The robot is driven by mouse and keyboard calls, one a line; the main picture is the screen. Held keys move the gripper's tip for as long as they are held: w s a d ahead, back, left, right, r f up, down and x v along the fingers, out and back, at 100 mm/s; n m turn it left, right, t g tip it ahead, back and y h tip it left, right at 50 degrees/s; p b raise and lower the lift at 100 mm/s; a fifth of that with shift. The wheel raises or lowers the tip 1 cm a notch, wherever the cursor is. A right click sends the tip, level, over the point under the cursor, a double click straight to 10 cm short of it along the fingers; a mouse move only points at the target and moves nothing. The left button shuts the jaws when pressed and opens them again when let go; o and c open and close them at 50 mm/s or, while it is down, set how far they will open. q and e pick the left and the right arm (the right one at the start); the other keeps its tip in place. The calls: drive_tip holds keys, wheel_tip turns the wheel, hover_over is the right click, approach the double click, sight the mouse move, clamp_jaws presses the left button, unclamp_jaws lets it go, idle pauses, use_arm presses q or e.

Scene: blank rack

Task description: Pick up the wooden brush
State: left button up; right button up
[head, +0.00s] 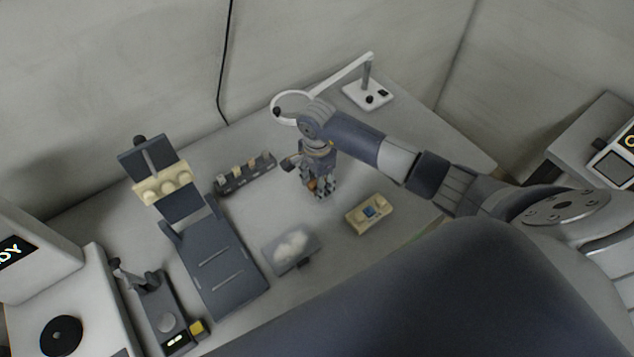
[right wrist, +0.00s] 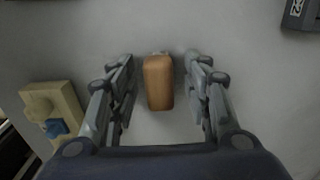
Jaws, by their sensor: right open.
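The wooden brush (right wrist: 158,84) shows in the right wrist view as an orange-brown block with rounded edges, in the middle between the two fingers. In the head view only a small brown part of it (head: 313,185) shows by the fingers; the rest is hidden. My right gripper (head: 320,192) points down over the table. Its fingers (right wrist: 163,70) stand apart on both sides of the brush, with a visible gap on each side. My left gripper is not in view.
A tan block with a blue piece (head: 370,213) lies right of the gripper. A grey tray with white material (head: 291,249), a dark rack (head: 245,176) and a white ring lamp (head: 369,94) stand around it. A dark stand (head: 212,262) is farther left.

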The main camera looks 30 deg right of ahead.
clamp_jaws()
drive_tip(key=shift+r, duration=0.1)
drive_tip(key=shift+r+b, duration=0.45)
drive_tip(key=shift+r, duration=0.15)
drive_tip(key=shift+s+a+r+b, duration=0.1)
drive_tip(key=shift+s+r+b, duration=0.15)
drive_tip(key=shift+r, duration=0.25)
drive_tip(key=shift+s+r+b, duration=0.15)
drive_tip(key=shift+r+b, duration=0.2)
drive_tip(key=shift+r, duration=0.1)
drive_tip(key=s+a+b, duration=0.1)
drive_tip(key=s, duration=0.4)
drive_tip(key=s+a+r+b, duration=0.1)
drive_tip(key=s+a, duration=0.1)
drive_tip(key=s, duration=0.2)
drive_tip(key=s+a+b, duration=0.1)
drive_tip(key=s+b, duration=0.1)
drive_tip(key=s, duration=0.3)
drive_tip(key=shift+s+a+r, duration=0.25)
drive_tip(key=shift+s+r, duration=0.05)
drive_tip(key=shift+r, duration=0.05)
drive_tip(key=c, duration=1.1)
unclamp_jaws()
